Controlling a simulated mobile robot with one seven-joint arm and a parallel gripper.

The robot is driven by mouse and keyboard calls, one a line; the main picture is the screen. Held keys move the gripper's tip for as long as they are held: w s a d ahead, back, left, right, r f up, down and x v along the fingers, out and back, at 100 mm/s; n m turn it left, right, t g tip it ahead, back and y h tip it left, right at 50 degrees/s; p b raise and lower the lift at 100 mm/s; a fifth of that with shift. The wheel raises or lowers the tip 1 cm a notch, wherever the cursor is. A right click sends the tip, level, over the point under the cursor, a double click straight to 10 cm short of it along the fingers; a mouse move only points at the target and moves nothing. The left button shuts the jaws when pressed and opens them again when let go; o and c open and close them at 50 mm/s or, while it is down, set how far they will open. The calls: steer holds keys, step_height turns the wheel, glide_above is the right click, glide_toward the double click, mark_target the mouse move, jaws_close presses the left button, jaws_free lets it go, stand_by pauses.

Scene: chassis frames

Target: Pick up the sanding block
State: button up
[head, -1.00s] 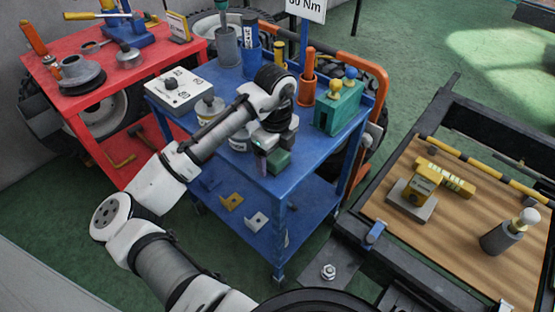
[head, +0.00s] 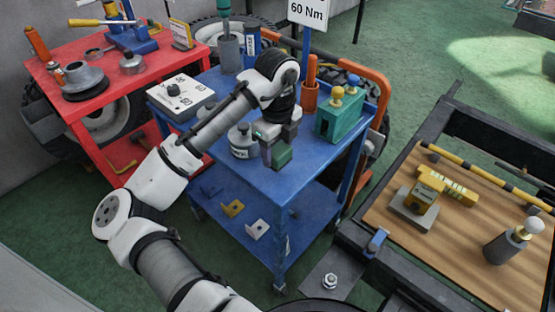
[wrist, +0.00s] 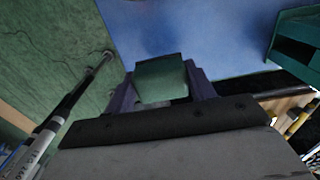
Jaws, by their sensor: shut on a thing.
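The sanding block (head: 282,156) appears to be the small dark green block in my gripper (head: 274,158), above the front part of the blue cart's top (head: 250,180). In the wrist view my gripper (wrist: 160,92) has a finger on each side of the green sanding block (wrist: 160,78). The gripper is shut on it. Blue cart top lies beyond the block in that view, and the block looks clear of it. The block's far side is hidden.
A green holder (head: 340,116) with knobbed tools and an orange cup (head: 309,98) stand to the right and behind. A white dial box (head: 181,96) is at the left. The cart's front corner is bare.

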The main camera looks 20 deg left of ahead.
mark_target(277, 149)
step_height(277, 149, up, 16)
steer(key=shift+f, duration=0.25)
steer(key=o, duration=0.4)
steer(key=shift+c, duration=1.4)
steer(key=shift+s, duration=0.1)
